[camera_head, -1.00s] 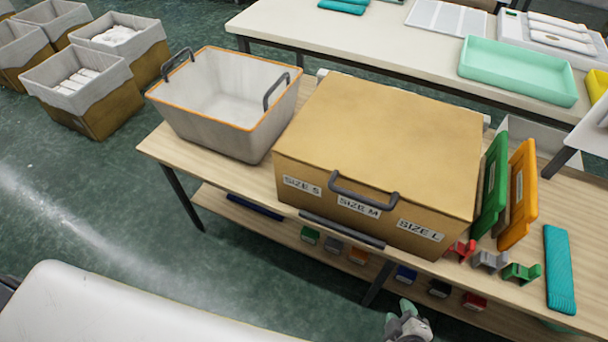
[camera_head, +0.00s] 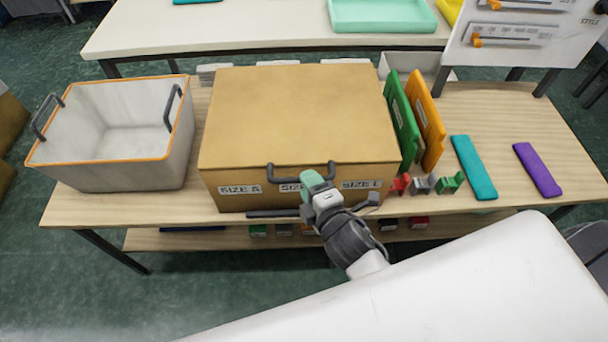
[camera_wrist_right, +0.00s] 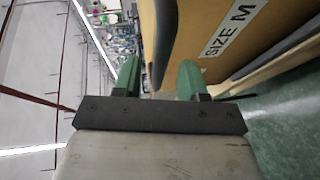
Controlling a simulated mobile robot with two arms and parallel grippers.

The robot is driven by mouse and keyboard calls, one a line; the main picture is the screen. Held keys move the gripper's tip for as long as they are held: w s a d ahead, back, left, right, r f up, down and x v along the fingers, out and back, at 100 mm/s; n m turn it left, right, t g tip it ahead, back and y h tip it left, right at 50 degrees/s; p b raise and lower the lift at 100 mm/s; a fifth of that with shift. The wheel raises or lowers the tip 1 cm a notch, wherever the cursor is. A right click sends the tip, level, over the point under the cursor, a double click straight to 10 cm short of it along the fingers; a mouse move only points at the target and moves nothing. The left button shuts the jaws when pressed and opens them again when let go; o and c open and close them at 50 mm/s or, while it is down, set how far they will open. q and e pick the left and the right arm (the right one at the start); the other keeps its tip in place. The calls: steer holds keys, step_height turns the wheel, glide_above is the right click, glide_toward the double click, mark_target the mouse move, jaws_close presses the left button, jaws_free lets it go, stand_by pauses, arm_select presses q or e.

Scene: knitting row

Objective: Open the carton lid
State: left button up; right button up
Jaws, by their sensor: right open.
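The brown carton (camera_head: 230,200) stands on the wooden table with its flat lid (camera_head: 300,110) closed. A dark grey handle (camera_head: 287,180) sits at the lid's front edge. My right gripper (camera_head: 314,183) is at the handle's right part, in front of the carton, and hides part of the SIZE M label. In the right wrist view, the green-tipped fingers of my right gripper (camera_wrist_right: 160,76) are apart, and the dark handle (camera_wrist_right: 165,35) shows in line with the gap between them. I cannot tell whether they touch it. My left gripper is not in view.
A grey bin with an orange rim (camera_head: 105,160) stands left of the carton. Green (camera_head: 401,120) and orange (camera_head: 427,120) boards lean at its right. Small coloured pieces (camera_head: 424,185), a teal bar (camera_head: 473,167) and a purple bar (camera_head: 537,170) lie further right.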

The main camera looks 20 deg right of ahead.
steer(key=shift+x, duration=1.35)
jaws_close()
